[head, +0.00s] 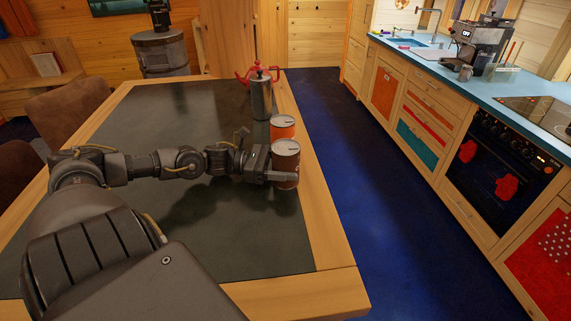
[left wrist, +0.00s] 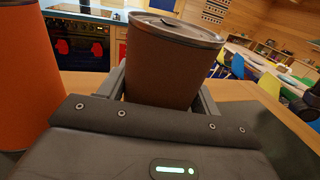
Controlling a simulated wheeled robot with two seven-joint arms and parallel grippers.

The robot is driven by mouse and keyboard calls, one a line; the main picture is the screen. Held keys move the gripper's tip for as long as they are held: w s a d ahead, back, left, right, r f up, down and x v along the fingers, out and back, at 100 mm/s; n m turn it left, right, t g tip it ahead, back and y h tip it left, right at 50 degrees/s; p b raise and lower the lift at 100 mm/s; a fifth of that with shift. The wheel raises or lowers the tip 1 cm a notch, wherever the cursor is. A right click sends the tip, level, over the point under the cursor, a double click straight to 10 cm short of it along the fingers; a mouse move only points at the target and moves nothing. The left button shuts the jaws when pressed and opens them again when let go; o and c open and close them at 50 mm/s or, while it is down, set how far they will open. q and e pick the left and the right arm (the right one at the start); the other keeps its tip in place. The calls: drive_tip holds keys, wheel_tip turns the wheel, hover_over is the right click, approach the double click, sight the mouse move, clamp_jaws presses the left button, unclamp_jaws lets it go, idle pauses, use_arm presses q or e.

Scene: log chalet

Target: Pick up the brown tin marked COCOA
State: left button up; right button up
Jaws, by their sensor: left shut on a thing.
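The brown tin (head: 286,158) stands near the right edge of the dark-topped table in the head view. My left gripper (head: 279,176) is shut on it, with the fingers around its lower part. In the left wrist view the brown tin (left wrist: 170,65) is upright between the two fingers, its grey lid on top. No marking is readable on the side I see. Whether its base touches the table is hidden by the gripper. My right gripper is in neither view.
An orange tin (head: 282,126) stands just behind the brown one, and it fills the left of the wrist view (left wrist: 27,75). A grey coffee pot (head: 261,97) and a red teapot (head: 246,75) are farther back. The near table top (head: 230,240) is clear.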

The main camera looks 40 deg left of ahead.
sight(287, 151)
use_arm(q)
wheel_tip(287, 151, up, 5)
drive_tip(key=shift+f, duration=0.1)
wheel_tip(287, 151, up, 4)
drive_tip(key=shift+r+p, duration=0.15)
drive_tip(key=shift+p, duration=0.9)
drive_tip(key=shift+r, duration=0.5)
